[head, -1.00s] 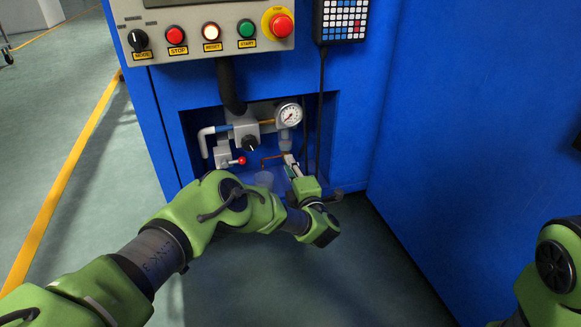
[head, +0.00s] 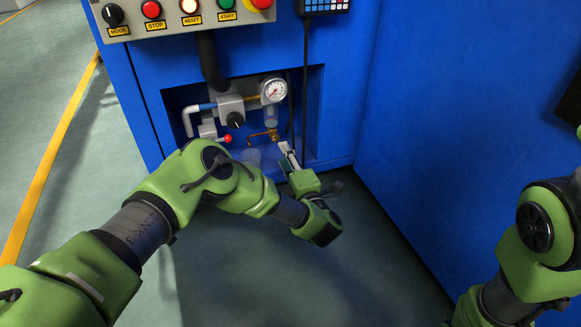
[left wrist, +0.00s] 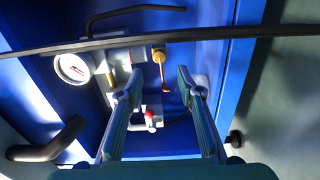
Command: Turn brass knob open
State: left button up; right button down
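The brass knob (head: 273,134) is at the right end of a thin copper-coloured tube, under the gauge in the blue machine's recess. In the left wrist view a brass fitting (left wrist: 158,54) with a thin tube ending in an orange tip shows ahead, between the finger lines. My left gripper (head: 284,147) is just below and right of the knob in the head view, apart from it as far as I can tell. In the left wrist view its two fingers (left wrist: 158,73) are spread with nothing between them. My right gripper is out of view; only its arm shows.
A round gauge (head: 273,90), a black knob (head: 236,121) and a red-tipped lever (head: 227,139) crowd the recess. A dark cable (left wrist: 160,41) crosses the wrist view. The floor in front is clear.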

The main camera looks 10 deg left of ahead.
pick_arm(q)
jog(key=v, duration=0.4)
jog(key=shift+s+d, duration=0.25)
jog(key=shift+s, duration=0.1)
